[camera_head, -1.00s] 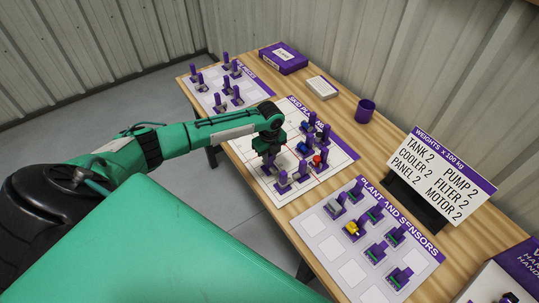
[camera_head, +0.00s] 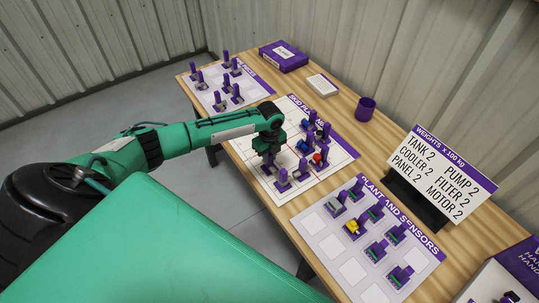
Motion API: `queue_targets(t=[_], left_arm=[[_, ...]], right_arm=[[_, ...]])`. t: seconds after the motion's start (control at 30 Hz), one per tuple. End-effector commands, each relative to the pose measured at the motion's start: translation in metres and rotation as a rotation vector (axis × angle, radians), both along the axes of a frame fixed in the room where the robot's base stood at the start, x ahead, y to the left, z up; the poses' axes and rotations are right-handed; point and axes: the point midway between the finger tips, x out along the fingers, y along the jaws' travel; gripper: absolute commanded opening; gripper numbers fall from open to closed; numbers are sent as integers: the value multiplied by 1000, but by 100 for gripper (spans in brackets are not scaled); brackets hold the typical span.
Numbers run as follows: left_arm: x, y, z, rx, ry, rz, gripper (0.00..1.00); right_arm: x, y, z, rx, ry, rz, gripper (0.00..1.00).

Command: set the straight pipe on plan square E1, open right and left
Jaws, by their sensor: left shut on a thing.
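My left gripper (camera_head: 268,155) reaches in from the left over the near-left part of the skid plan board (camera_head: 328,172). It is shut on a small piece with a purple post (camera_head: 268,166), most likely the straight pipe. The gripper hides much of it, so I cannot tell its open ends, its exact square, or whether it touches the board. My right gripper is not in view.
A pieces board (camera_head: 205,97) with several posted pieces lies at the far left. The plant and sensors board (camera_head: 328,246) lies at the near right. A purple cup (camera_head: 365,109), a purple box (camera_head: 283,57) and a weights sign (camera_head: 443,175) stand along the back.

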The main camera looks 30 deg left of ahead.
Motion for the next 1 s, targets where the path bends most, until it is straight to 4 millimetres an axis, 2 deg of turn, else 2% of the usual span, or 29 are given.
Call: queue_targets(t=[0.27, 0.3, 0.4, 0.43, 1.0], left_arm=[[0, 0, -5, 0, 0, 0, 0], [0, 0, -5, 0, -1, 0, 22], [0, 0, -4, 0, -1, 0, 41], [0, 0, -4, 0, -1, 0, 45], [0, 0, 3, 0, 0, 0, 45]], right_arm=[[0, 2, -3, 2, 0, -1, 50], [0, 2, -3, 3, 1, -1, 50], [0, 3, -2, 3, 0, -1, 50], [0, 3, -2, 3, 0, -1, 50], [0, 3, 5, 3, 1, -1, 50]])
